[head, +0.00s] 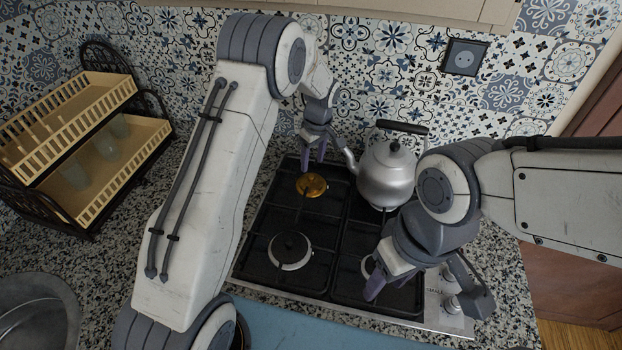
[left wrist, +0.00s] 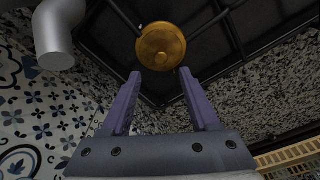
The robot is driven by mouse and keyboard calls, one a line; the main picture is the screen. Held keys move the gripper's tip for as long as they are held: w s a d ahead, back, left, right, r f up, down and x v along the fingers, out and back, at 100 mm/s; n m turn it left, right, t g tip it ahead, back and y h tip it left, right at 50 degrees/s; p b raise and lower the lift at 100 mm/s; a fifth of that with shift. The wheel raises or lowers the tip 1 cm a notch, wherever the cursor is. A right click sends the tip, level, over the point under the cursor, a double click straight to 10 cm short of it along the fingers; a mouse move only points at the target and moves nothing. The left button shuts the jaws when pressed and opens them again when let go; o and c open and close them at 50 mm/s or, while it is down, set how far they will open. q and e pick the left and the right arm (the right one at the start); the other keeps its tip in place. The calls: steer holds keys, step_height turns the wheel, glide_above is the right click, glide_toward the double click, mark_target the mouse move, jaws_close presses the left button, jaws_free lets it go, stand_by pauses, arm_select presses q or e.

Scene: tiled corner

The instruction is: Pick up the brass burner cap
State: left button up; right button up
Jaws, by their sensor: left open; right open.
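The brass burner cap (head: 311,185) sits on the back left burner of the black gas hob (head: 262,215). In the left wrist view the round golden cap (left wrist: 161,46) lies just beyond the fingertips, roughly centred between them. My left gripper (head: 313,160) is open and empty, above and a little behind the cap in the head view; its purple fingers (left wrist: 162,73) show apart in the left wrist view. My right gripper (head: 420,290) is open over the front right of the hob, with nothing seen between its fingers.
A silver kettle (head: 386,178) stands on the back right burner, its spout close to my left gripper. A dark burner cap (head: 290,249) is on the front left burner. A dish rack (head: 75,140) stands at the left, a sink (head: 35,312) at the lower left. The tiled wall is behind.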

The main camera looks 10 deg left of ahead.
mark_target(311, 176)
arm_select(q)
step_height(311, 176, down, 5)
steer(key=p, duration=0.3)
steer(key=shift+s+a+r, duration=0.15)
steer(key=shift+f, duration=0.5)
jaws_close()
